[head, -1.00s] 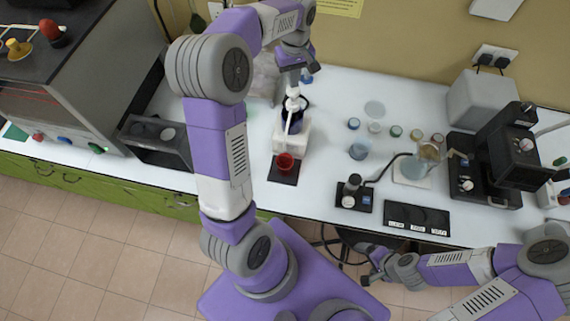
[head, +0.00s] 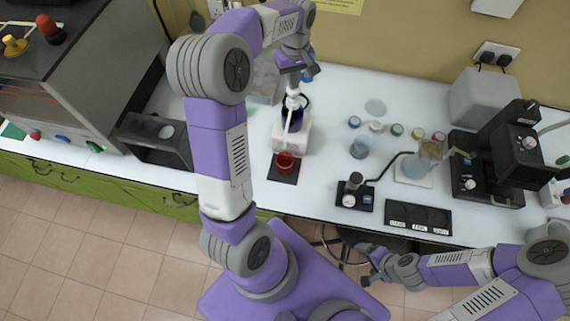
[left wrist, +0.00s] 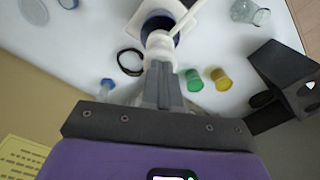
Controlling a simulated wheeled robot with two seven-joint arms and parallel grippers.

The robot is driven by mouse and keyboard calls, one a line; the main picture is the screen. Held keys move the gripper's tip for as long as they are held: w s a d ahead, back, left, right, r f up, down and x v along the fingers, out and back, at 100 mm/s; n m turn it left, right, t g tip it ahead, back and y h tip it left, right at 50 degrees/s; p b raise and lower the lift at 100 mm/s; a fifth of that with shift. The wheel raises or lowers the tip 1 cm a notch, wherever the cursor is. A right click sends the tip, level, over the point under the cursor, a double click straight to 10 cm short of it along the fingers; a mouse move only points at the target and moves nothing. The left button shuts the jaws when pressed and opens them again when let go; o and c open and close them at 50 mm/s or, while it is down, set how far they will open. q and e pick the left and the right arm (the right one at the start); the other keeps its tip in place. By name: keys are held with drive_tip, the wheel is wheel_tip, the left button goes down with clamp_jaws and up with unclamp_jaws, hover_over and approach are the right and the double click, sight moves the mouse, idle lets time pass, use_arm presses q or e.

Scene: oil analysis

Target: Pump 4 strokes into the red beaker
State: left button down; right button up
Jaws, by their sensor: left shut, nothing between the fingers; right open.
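The red beaker (head: 285,161) stands on a dark pad (head: 276,175) in front of the white pump stand (head: 303,138). A dark bottle with a white pump head and spout (head: 294,119) sits in the stand; the spout points towards the red beaker. My left gripper (head: 292,88) is shut and empty, pointing down right over the pump head. In the left wrist view its closed fingers (left wrist: 163,100) line up with the round white pump top (left wrist: 160,40); I cannot tell whether they touch. My right gripper (head: 368,264) is open, in front of the bench edge, far from the pump.
Several small coloured-lid jars (head: 397,129) and a glass beaker (head: 359,149) stand right of the pump. A black device (head: 354,196) and a labelled black tray (head: 417,217) lie near the front edge. A dark machine (head: 500,155) stands at the right, a grey cabinet (head: 90,70) at the left.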

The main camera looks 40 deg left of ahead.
use_arm(q)
drive_tip(key=shift+s+f+b, duration=0.1)
drive_tip(key=shift+f+b, duration=0.5)
drive_tip(key=shift+f, duration=0.45)
drive_tip(key=shift+r, duration=0.15)
drive_tip(key=shift+r+p, duration=1.8)
drive_tip(key=shift+r, duration=0.1)
drive_tip(key=shift+f, duration=0.2)
